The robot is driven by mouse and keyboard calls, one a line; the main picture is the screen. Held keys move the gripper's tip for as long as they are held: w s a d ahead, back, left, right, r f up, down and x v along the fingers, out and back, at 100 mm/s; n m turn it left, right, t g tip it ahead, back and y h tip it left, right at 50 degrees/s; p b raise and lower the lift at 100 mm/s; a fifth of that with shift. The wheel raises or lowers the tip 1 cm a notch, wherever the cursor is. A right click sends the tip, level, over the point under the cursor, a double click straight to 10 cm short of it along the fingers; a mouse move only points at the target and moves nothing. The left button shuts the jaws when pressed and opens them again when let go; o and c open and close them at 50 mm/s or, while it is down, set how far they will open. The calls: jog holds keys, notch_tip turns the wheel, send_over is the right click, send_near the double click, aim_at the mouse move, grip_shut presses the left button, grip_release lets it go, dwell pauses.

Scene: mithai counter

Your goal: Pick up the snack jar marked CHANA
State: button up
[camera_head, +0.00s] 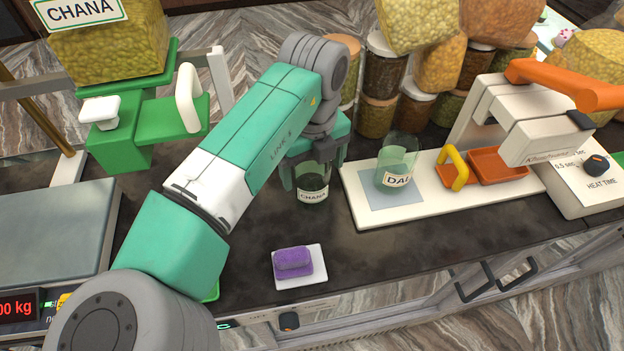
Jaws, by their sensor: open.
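The small glass jar marked CHANA (312,196) stands upright on the dark counter, its label facing the camera. My gripper (313,172) is open and reaches down over the jar from above. One finger shows at the jar's upper left; the other side is partly hidden by the gripper's own body. The jar's top is hidden by the gripper, and I cannot tell whether the fingers touch the glass.
A jar marked DAL (396,165) stands on a white board (355,210) to the right. A heat sealer (530,125) is farther right. A purple sponge (293,262) lies on a white dish in front. Stacked jars (378,110) stand behind. A large CHANA container (110,50) is at upper left.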

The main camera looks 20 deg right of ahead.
notch_tip(320, 180, down, 3)
jog(key=shift+w+a+f, duration=0.1)
jog(key=shift+a+f, duration=0.05)
jog(key=shift+f, duration=0.05)
jog(key=c, duration=1.3)
notch_tip(320, 180, up, 10)
jog(key=shift+r, duration=0.1)
jog(key=shift+c, duration=0.4)
